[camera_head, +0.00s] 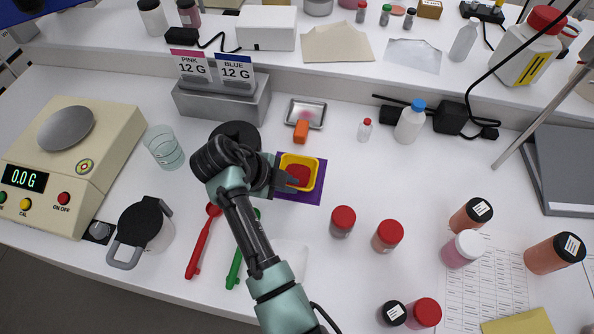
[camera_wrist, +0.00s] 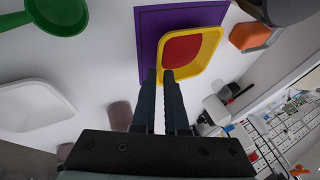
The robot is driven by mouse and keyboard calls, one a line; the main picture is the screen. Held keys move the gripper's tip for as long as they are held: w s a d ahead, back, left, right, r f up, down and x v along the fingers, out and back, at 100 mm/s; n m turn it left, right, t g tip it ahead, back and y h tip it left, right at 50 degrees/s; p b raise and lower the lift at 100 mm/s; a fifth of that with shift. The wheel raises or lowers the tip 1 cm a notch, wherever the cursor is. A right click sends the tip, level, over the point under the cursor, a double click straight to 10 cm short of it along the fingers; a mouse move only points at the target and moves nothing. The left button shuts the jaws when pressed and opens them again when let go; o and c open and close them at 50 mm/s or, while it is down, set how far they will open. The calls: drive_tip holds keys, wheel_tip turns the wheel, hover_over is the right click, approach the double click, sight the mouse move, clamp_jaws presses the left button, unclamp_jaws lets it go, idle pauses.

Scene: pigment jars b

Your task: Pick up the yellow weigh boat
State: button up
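The yellow weigh boat (camera_head: 313,179) holds red powder and is over the purple mat (camera_head: 312,197), right of the middle in the head view. In the wrist view the boat (camera_wrist: 209,50) is just beyond my fingertips, with the mat (camera_wrist: 149,32) behind it. My gripper (camera_head: 292,182) is at the boat's near left side. In the wrist view my gripper's fingers (camera_wrist: 160,74) are close together with a thin gap, and the boat's near wall runs between their tips. I cannot tell whether the boat touches the mat.
An orange block (camera_head: 301,131) and a metal tray (camera_head: 318,113) lie behind the mat. Red-lidded jars (camera_head: 342,222) stand to the front right. A red spoon (camera_head: 202,243) and a green spoon (camera_head: 235,266) lie to the front left. A balance (camera_head: 100,150) stands at far left.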

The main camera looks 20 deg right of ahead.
sight(297, 174)
drive_tip(key=shift+x, duration=1.3)
clamp_jaws()
idle(0.5)
